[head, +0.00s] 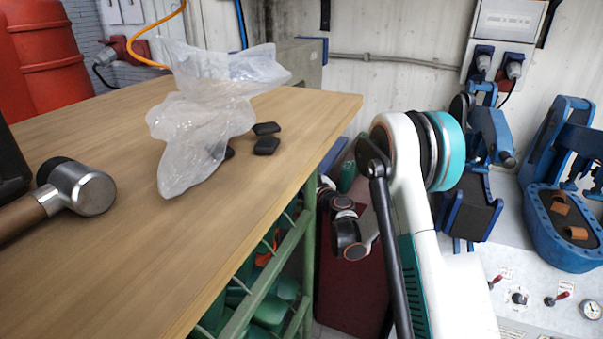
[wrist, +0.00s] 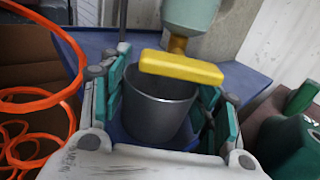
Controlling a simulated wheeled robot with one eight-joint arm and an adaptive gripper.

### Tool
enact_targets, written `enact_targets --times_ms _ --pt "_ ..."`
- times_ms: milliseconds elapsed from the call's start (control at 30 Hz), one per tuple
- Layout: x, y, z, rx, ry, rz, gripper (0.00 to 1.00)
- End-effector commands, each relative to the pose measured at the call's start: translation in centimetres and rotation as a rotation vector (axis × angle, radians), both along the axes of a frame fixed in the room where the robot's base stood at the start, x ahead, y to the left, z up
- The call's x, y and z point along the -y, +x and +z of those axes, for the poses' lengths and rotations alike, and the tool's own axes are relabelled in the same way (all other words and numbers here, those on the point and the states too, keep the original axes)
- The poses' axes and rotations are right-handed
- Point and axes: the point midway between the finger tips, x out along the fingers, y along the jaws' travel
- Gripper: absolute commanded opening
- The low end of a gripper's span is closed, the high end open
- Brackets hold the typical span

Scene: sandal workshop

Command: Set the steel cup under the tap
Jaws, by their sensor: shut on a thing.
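The steel cup (wrist: 158,118) is grey, open at the top and roughly upright in the wrist view. My gripper (wrist: 163,92) is shut on it, with green-padded fingers on its left and right sides. The tap has a broad yellow handle (wrist: 180,67) and a brass-coloured neck (wrist: 177,44) below a pale green vessel (wrist: 190,14). In this view the handle overlaps the cup's far rim. I cannot tell the height gap between tap and cup, or whether the cup touches the blue surface (wrist: 245,84) around it. In the head view the cup, tap and gripper are hidden.
Orange hose loops (wrist: 40,103) lie left of the gripper, and a green container (wrist: 290,145) stands close on the right. In the head view, a wooden bench (head: 110,260) holds a hammer (head: 80,188) and a crumpled clear bag (head: 200,120). Blue machines (head: 565,225) stand right.

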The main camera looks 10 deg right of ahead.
Motion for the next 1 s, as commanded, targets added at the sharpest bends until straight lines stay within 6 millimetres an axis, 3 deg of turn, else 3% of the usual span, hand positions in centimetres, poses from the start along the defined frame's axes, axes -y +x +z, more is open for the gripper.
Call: enact_targets --times_ms 267,300,400,1000 --pt "0.0 0.0 -0.2 0.0 0.0 0.0 0.09" --pt "0.0 0.0 -0.2 0.0 0.0 0.0 0.61" --pt "0.0 0.0 -0.2 0.0 0.0 0.0 0.8" --pt "0.0 -0.01 -0.2 0.0 0.0 0.0 0.8"
